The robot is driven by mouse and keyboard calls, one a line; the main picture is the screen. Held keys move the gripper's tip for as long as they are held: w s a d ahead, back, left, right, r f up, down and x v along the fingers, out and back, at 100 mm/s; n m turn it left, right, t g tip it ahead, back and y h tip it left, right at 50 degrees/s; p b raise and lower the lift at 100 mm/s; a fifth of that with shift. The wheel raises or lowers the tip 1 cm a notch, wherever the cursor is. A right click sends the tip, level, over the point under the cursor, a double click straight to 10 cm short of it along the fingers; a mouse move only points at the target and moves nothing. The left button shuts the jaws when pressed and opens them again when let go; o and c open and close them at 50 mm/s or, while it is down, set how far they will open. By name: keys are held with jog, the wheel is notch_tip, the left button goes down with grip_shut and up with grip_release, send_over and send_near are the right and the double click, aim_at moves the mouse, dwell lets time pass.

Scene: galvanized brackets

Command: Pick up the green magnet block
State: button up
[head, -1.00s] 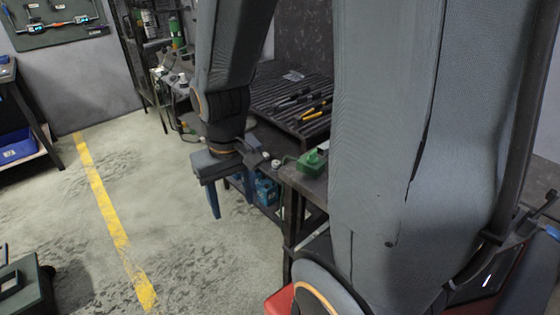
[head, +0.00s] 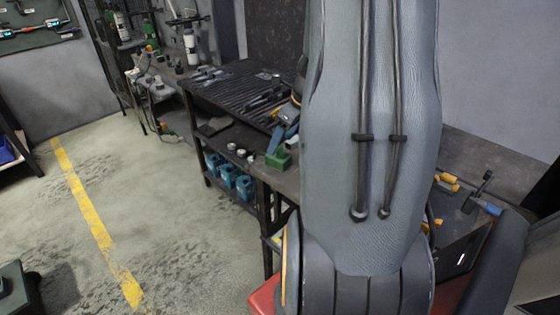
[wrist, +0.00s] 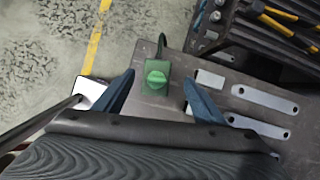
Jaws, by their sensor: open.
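The green magnet block (wrist: 157,94), with a round raised knob and a dark cable at its far side, sits on a dark grey bench top (wrist: 222,107). In the head view the block (head: 279,159) is at the bench's near left corner. My gripper (wrist: 159,77) is open and empty. In the wrist view its two blue fingers lie to the left and right of the block, with gaps on both sides. In the head view one blue finger shows just above the block, and my arm hides the rest. I cannot tell the fingertips' height over the bench.
Flat galvanized brackets (wrist: 264,98) lie right of the block, close to the right finger. A slatted rack (head: 240,88) with tools stands behind. Blue containers (head: 245,187) sit on the lower shelf. The floor to the left is open, with a yellow line (head: 92,215).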

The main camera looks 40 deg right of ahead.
aim_at(278, 160)
jog(key=x, duration=0.7)
jog(key=shift+a+f, duration=0.2)
jog(key=shift+a, duration=0.05)
jog(key=shift+c, duration=0.4)
grip_shut()
jog(key=shift+r, duration=0.1)
